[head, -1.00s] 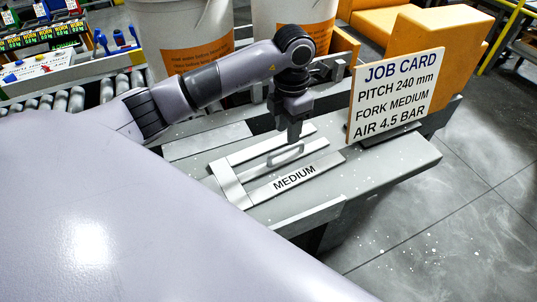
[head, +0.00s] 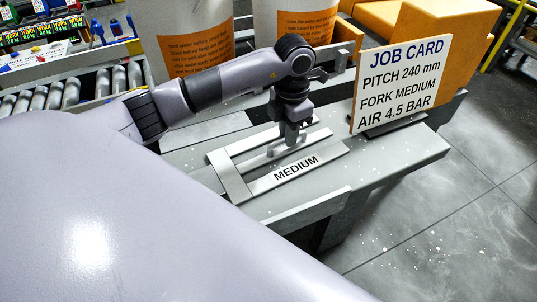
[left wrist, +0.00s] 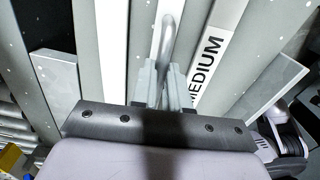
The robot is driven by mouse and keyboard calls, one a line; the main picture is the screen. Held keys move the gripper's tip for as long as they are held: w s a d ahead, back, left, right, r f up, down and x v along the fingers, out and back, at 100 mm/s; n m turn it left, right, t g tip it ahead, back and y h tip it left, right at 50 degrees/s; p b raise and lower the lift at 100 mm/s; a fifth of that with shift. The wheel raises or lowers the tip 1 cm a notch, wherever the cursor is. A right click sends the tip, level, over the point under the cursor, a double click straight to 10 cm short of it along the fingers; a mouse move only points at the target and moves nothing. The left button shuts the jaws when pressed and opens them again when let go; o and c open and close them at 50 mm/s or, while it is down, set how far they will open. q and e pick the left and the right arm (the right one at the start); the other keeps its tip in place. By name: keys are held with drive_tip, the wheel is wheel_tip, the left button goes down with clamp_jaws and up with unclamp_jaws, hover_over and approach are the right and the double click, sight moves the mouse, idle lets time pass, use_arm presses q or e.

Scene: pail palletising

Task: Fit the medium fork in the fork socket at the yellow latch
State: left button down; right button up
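The medium fork (head: 243,186) is a flat grey fork with a white MEDIUM label on one tine and a raised loop handle. It lies on the grey bench (head: 398,160). My left gripper (head: 292,146) points down at the handle. In the left wrist view the handle (left wrist: 170,35) runs between the fingertips of my left gripper (left wrist: 165,82). Whether the fingers press on it cannot be told. I do not see the fork socket or the yellow latch. My right gripper is not in view.
A job card (head: 398,85) reading FORK MEDIUM stands at the bench's right. Large white pails with orange labels (head: 197,47) stand behind my arm. A roller conveyor (head: 70,93) is at the left. Open floor (head: 440,225) lies to the right.

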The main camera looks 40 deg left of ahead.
use_arm(q)
drive_tip(key=shift+r, duration=0.3)
drive_tip(key=shift+r+p, duration=2.15)
drive_tip(key=shift+r, duration=0.65)
drive_tip(key=c, duration=1.9)
unclamp_jaws()
